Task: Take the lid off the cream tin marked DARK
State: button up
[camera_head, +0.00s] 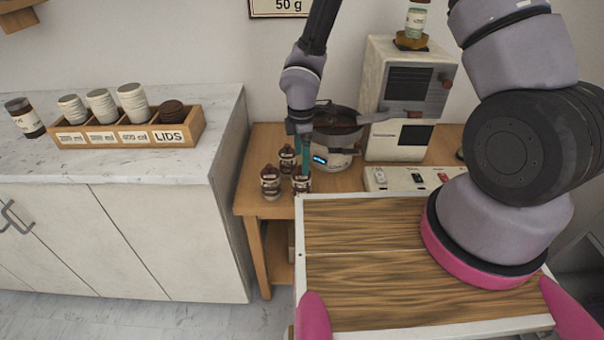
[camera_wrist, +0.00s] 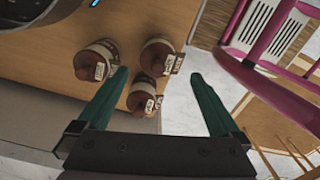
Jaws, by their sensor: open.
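Three small cream tins with dark brown knobbed lids and hanging tags stand in a cluster on the wooden table: a left one (camera_head: 270,184), a back one (camera_head: 287,158) and a right one (camera_head: 301,183). The wrist view shows the three tins (camera_wrist: 93,63) (camera_wrist: 157,57) (camera_wrist: 143,97), all lidded. The tag lettering is too small to read, so I cannot tell which is DARK. My gripper (camera_wrist: 158,75) has its green fingers wide apart and empty, above the tins. In the head view my gripper (camera_head: 303,158) partly covers the right tin.
A round cooker (camera_head: 332,158) with a blue display stands close right of the tins. A grinder-like machine (camera_head: 385,135) and a switch panel (camera_head: 415,178) are further right. On the left counter, a wooden rack (camera_head: 180,134) marked LIDS holds cups and dark lids; bare marble lies before it.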

jog(key=f, duration=0.4)
jog(key=shift+w+d+f, duration=0.2)
jog(key=shift+f, duration=0.1)
jog(key=c, duration=1.3)
